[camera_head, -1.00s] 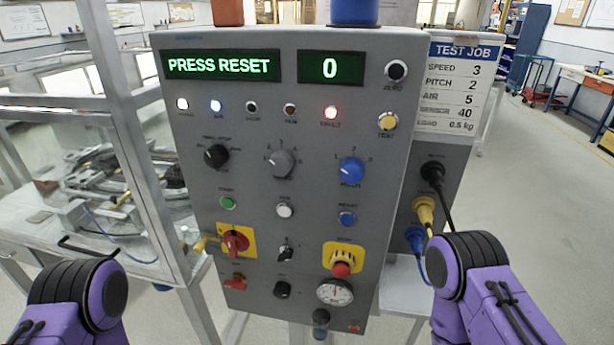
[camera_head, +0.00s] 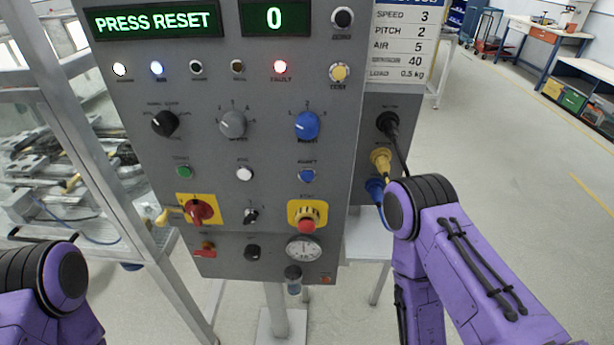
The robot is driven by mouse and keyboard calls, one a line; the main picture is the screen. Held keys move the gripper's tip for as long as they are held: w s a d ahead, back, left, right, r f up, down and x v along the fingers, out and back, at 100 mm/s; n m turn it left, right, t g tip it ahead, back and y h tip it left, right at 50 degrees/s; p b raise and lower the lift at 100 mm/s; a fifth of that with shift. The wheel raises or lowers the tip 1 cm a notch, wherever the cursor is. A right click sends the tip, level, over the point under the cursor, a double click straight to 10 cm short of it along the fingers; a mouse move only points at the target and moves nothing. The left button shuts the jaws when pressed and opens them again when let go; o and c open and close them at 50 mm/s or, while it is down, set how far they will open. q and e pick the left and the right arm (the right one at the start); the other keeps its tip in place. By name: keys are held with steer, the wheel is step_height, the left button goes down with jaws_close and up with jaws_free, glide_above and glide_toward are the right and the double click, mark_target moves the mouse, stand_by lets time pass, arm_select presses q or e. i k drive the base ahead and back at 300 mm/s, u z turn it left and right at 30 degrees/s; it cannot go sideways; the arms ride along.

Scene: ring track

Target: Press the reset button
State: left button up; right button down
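The grey control panel (camera_head: 270,150) stands upright in front of me. Its green display (camera_head: 151,22) reads PRESS RESET, and the smaller display (camera_head: 274,17) reads 0. A blue push button (camera_head: 307,175) sits right of a white button (camera_head: 244,174) and a green button (camera_head: 184,172). The label above the blue button is blurred and I cannot read it for sure. The red fault lamp (camera_head: 280,67) is lit. My purple arm links show at lower left and lower right, apart from the buttons. Neither gripper is in view.
A red emergency knob (camera_head: 306,224) on yellow lies just below the blue button. A red rotary switch (camera_head: 199,211), a blue selector knob (camera_head: 307,125) and a gauge (camera_head: 304,250) are also near. Cables plug into the panel's right side. A metal frame stands left.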

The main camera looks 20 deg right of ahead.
mark_target(307, 175)
steer(key=z, duration=1.1)
steer(key=k, duration=0.5)
steer(key=u, duration=1.05)
